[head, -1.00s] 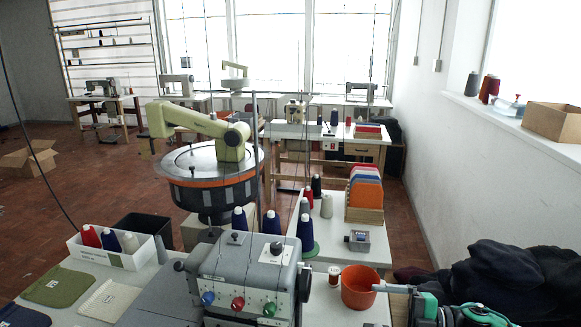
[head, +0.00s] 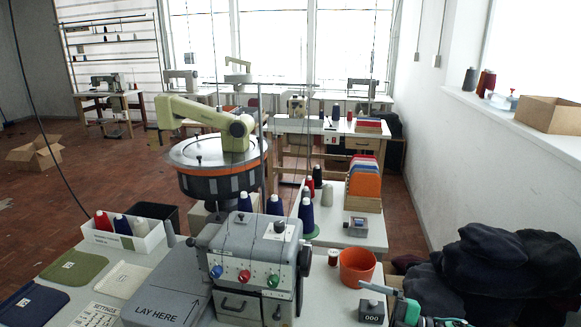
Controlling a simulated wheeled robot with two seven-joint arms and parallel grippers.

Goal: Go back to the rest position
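Part of my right arm shows at the bottom right edge, with green and dark parts. My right gripper (head: 381,289) is at its tip, seen side-on, over a small grey counter box (head: 372,311) and below the orange-red bin (head: 357,266). Whether its fingers are open or shut is not clear, and I see nothing held in it. My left gripper is out of view.
A grey buttonhole machine (head: 249,252) stands on the table beside a "LAY HERE" plate (head: 162,307). Cloth pieces (head: 76,267) lie at left, by a white spool box (head: 122,238). Dark cloth (head: 500,265) is heaped at right.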

